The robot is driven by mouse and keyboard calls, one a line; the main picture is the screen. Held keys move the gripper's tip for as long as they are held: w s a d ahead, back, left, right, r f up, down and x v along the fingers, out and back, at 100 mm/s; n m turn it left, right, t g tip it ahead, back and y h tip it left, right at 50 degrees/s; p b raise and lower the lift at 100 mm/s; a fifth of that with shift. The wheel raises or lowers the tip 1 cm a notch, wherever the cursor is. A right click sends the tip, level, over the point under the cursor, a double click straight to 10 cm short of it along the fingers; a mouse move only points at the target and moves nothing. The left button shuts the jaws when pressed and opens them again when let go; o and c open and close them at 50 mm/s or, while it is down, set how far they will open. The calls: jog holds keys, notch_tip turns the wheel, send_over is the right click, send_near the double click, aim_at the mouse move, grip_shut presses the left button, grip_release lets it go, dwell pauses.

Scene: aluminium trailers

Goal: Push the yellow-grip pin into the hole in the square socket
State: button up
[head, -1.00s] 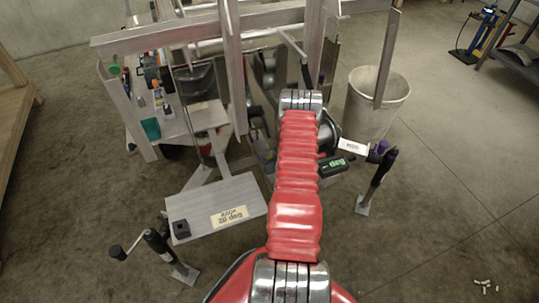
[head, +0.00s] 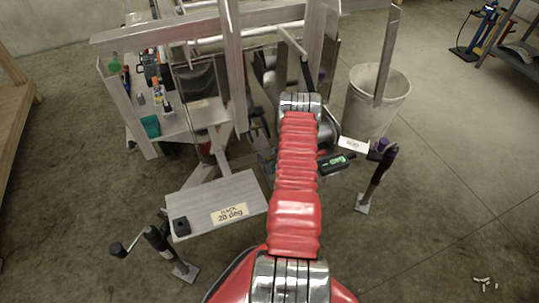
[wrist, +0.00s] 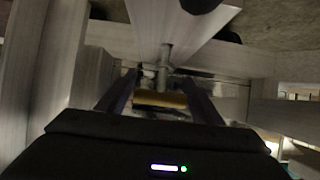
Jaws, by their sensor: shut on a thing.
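In the wrist view my gripper (wrist: 163,80) is shut on the yellow-grip pin. Its yellow grip (wrist: 160,100) lies crosswise between the two dark fingers. A grey metal rod (wrist: 165,55) shows just beyond the fingertips, against an aluminium beam; I cannot tell whether it is the pin's shaft. In the head view my red arm reaches forward into the frame and hides the gripper and pin. A small black square block with a dark opening (head: 181,226) sits on the sloping panel at left; I cannot tell whether it is the square socket. No socket hole is clear in the wrist view.
Aluminium uprights and beams (head: 233,70) stand close around the arm's end. The panel with a "20 deg" label (head: 230,213) is at left. A white bucket (head: 372,110) and a black-handled jack (head: 375,178) stand at right. The near right floor is mostly clear.

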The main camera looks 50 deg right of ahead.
jog(key=shift+f, duration=0.5)
jog(key=o, duration=1.2)
jog(key=shift+c, duration=0.2)
notch_tip(320, 180, up, 10)
jog(key=shift+f, duration=0.1)
dwell(0.5)
